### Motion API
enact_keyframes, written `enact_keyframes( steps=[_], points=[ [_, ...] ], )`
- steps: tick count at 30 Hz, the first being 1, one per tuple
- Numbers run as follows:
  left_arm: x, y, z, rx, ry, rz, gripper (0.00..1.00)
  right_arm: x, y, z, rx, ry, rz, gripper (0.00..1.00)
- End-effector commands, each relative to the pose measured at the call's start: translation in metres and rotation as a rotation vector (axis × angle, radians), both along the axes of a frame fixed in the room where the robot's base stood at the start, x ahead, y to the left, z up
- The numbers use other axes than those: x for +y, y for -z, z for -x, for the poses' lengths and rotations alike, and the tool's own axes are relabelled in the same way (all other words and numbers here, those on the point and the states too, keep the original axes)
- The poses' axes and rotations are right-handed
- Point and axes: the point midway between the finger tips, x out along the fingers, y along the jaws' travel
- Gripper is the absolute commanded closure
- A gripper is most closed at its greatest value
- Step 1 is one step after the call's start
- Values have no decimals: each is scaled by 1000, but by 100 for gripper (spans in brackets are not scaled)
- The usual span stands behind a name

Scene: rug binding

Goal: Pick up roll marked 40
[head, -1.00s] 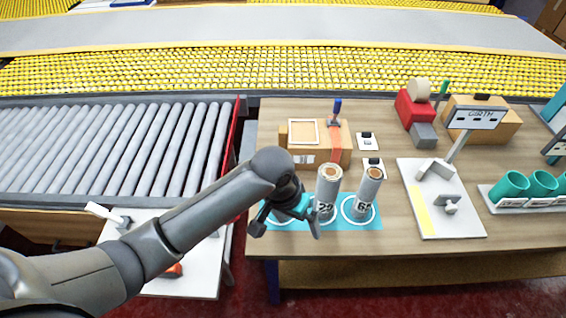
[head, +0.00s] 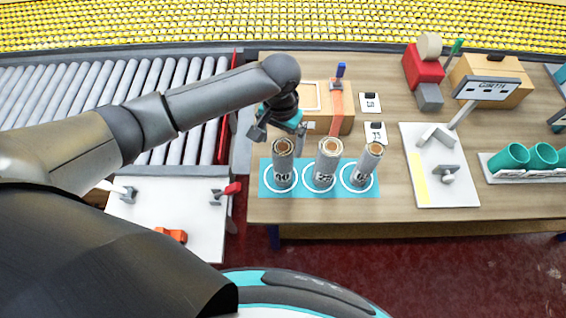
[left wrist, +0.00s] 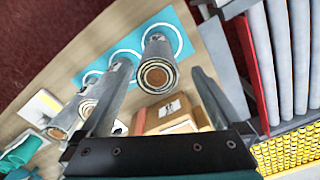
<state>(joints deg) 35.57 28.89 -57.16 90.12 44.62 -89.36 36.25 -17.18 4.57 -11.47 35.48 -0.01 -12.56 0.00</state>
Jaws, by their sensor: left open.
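Three grey cardboard-cored rolls stand on a teal mat (head: 270,190) with white rings. The left roll (head: 283,172) has a number too blurred to read for sure. The middle roll (head: 325,165) and the right roll (head: 366,165), which leans a little, also carry blurred numbers. My left gripper (head: 279,136) is open and empty, just behind and above the left roll's top. In the left wrist view the nearest roll (left wrist: 158,75) shows its round end between the open fingers (left wrist: 160,90), with no clear contact. My right gripper is out of view.
A cardboard box (head: 342,122) and small number cards (head: 370,103) lie behind the mat. A roller conveyor (head: 150,80) is at left.

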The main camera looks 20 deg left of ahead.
Motion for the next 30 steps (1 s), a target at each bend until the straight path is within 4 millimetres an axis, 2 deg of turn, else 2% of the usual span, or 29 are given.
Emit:
enact_keyframes(
  steps=[7, 17, 26, 30],
  points=[
    [-2, 17, 0, 0, 2, 1, 0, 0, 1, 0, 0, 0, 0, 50],
    [-5, 58, -1, -1, 1, -1, 0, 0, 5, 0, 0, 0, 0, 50],
    [-5, 62, -1, -2, 3, 0, 0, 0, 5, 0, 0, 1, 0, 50],
    [-5, 62, -1, -2, 2, 0, 15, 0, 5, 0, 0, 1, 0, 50]
  ],
)
